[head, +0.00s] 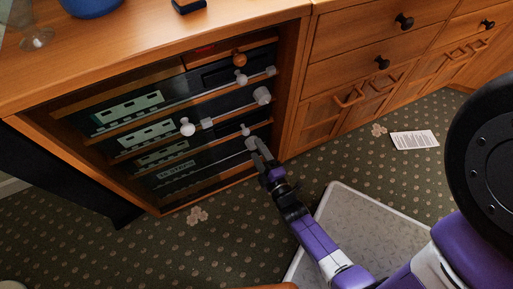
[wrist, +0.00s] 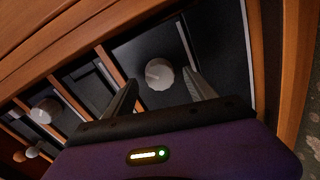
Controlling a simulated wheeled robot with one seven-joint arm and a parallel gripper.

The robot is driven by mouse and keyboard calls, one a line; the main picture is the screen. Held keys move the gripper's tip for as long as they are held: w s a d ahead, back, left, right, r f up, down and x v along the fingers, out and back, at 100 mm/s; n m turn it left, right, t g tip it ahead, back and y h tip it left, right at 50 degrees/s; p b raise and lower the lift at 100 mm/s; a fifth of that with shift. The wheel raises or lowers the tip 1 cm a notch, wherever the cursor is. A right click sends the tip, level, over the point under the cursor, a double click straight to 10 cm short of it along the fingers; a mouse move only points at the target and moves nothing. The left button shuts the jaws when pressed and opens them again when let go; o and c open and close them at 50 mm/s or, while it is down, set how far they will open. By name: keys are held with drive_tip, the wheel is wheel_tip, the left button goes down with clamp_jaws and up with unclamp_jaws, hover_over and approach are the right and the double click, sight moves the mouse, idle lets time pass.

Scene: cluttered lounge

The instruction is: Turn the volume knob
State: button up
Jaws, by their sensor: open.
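The hi-fi stack (head: 160,135) stands on shelves in an open wooden cabinet, with several pale knobs on it. A round light-grey knob (head: 251,143) on the lowest unit is beside my gripper (head: 260,155). In the wrist view this knob (wrist: 158,73) appears between the two fingers of my gripper (wrist: 160,82), which is open. I see no clear contact, and cannot tell how deep the fingers reach. Another large knob (head: 262,95) is higher up at the right, and a rounded one (head: 187,126) is further left. No readable label shows which knob is for volume.
Wooden shelf edges separate the units, and the cabinet's right side panel (head: 291,90) stands close by. Drawers with dark knobs (head: 404,20) are to the right. A pale low board (head: 350,215) and a printed sheet (head: 414,139) lie on the patterned carpet.

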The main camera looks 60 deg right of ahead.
drive_tip(key=p+v, duration=0.1)
drive_tip(key=v, duration=0.5)
idle(0.6)
